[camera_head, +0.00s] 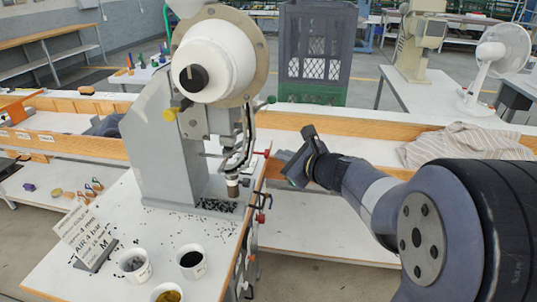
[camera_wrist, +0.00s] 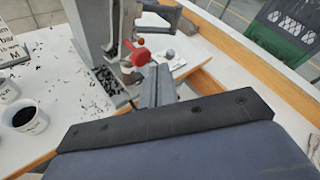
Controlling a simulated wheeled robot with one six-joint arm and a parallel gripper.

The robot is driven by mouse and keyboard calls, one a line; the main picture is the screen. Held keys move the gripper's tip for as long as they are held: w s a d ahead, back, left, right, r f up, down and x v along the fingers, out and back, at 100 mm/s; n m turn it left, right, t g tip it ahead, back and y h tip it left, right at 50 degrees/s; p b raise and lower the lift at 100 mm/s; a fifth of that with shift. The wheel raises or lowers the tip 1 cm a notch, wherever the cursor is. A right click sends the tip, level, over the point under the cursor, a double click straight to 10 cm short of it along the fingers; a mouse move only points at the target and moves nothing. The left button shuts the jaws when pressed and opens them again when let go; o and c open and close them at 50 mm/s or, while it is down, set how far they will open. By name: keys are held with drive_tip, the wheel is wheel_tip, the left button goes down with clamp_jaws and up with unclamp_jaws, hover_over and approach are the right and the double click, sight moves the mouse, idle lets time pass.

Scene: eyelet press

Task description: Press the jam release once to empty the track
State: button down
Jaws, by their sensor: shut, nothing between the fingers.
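The eyelet press (camera_head: 170,135) stands on a white bench, with a curved metal track (camera_head: 243,135) down its right side. A red knob (camera_head: 265,153) sticks out beside the track; it also shows as a red disc in the wrist view (camera_wrist: 141,56). No label shows which control is the jam release. My gripper (camera_head: 288,170) is just right of the red knob, its fingers toward the press. In the wrist view my gripper (camera_wrist: 157,75) is shut and empty, its tips close below the red disc. I cannot tell whether they touch it.
White cups (camera_head: 192,261) of small parts and a sign (camera_head: 87,237) stand at the bench's front left. Loose black eyelets (camera_head: 215,205) lie at the press foot. More red-handled fittings (camera_head: 261,217) line the bench's right edge. A wooden-edged conveyor (camera_head: 350,128) runs behind.

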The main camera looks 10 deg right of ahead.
drive_tip(key=shift+w+a, duration=0.1)
drive_tip(key=shift+a, duration=0.25)
drive_tip(key=shift+w+a+b, duration=0.25)
drive_tip(key=shift+a+b, duration=0.1)
drive_tip(key=shift+a, duration=0.4)
idle(0.8)
drive_tip(key=shift+d, duration=0.1)
drive_tip(key=shift+s+d, duration=0.2)
drive_tip(key=shift+d, duration=0.35)
drive_tip(key=shift+s+d, duration=0.2)
drive_tip(key=shift+d, duration=0.3)
drive_tip(key=shift+s+d, duration=0.25)
drive_tip(key=shift+d, duration=0.55)
drive_tip(key=shift+s+d, duration=0.25)
drive_tip(key=shift+d, duration=0.55)
drive_tip(key=shift+s+d, duration=0.25)
drive_tip(key=shift+d, duration=0.55)
drive_tip(key=shift+a, duration=0.15)
